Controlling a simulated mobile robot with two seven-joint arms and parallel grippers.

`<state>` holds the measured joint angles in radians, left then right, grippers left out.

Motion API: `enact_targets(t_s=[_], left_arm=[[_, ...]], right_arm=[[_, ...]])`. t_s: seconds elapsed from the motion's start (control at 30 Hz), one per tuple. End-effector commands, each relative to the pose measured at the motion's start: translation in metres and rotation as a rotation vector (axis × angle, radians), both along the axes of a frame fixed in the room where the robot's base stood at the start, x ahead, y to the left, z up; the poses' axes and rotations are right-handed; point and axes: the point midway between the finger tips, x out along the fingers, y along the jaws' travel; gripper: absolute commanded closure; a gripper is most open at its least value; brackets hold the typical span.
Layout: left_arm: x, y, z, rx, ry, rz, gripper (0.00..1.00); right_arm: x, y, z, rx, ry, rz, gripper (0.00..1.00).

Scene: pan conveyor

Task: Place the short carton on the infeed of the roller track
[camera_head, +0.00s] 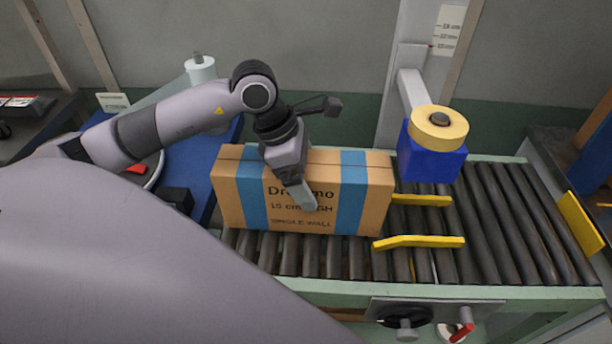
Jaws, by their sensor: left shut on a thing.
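A brown carton (343,214) with two blue vertical bands and printed text, including "15 cm", sits at the left end of the roller track (495,225). It looks upright, its long side facing me. My left gripper (305,200) reaches over its top edge, with one finger against the front face. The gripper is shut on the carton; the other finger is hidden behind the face. The carton's underside appears to be at the rollers, but I cannot tell whether it bears on them. My right gripper is not in view.
Yellow guide rails (420,242) lie just right of the carton. A blue block with a tan roll (438,130) hangs above the track from a post with a height scale (447,32). A blue surface (196,165) lies left. The rollers at right are clear.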

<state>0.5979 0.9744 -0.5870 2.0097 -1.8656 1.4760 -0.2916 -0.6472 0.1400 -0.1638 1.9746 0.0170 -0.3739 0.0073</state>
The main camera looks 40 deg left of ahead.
Motion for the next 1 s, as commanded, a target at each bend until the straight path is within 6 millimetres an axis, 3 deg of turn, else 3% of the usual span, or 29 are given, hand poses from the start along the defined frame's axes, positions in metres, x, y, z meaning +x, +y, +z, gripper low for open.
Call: enact_targets(t_s=[0.07,0.1,0.13,0.5,1.0], left_arm=[[0.001,0.0,-0.001,-0.001,-0.004,0.0,0.77],[0.0,0.0,-0.003,0.0,-0.001,0.0,0.07],[0.0,0.0,-0.002,0.0,-0.001,0.0,0.0],[0.0,0.002,0.005,0.001,-0.002,0.001,0.0],[-0.02,0.034,0.096,0.001,-0.004,0.002,0.0]], right_arm=[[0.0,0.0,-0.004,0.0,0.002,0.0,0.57],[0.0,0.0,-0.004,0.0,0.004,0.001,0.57],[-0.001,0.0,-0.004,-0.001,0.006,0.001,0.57],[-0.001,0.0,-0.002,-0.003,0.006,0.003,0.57],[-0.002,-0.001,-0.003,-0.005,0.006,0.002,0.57]])
